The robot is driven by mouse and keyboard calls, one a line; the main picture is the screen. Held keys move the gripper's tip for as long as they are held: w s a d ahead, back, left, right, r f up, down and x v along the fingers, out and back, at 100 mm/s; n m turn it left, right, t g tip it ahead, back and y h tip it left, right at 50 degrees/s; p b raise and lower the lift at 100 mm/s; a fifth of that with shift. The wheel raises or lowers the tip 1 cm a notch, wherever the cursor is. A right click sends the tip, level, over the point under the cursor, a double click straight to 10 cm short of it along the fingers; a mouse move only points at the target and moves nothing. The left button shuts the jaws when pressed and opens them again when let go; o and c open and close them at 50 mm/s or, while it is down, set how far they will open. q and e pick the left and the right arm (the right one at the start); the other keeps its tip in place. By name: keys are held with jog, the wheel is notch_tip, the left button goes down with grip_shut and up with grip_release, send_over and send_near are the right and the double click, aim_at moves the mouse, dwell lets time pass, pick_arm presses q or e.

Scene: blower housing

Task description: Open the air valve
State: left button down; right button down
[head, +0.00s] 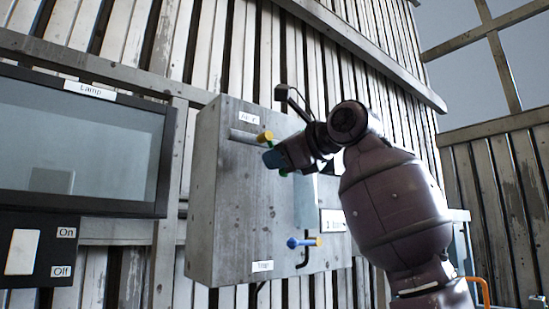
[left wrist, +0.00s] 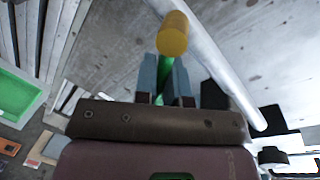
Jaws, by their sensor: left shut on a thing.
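The upper valve (head: 265,137) has a yellow knob and sits by a pale pipe on the front of a grey metal box, under a label that is hard to read. In the left wrist view its yellow end (left wrist: 172,38) and green handle (left wrist: 166,72) show. My left gripper (head: 272,158) is at this valve, its bluish fingers (left wrist: 166,78) on either side of the green handle and shut on it. The gripper hides part of the handle in the head view. My right gripper is not in view.
A dark-framed lamp panel (head: 80,145) with an On/Off switch (head: 23,252) is on the left. A slatted wall stands behind. My arm covers the area right of the box.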

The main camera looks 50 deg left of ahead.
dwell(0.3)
pick_arm(q)
jog(key=c, duration=1.2)
grip_release()
jog(key=shift+r, duration=0.1)
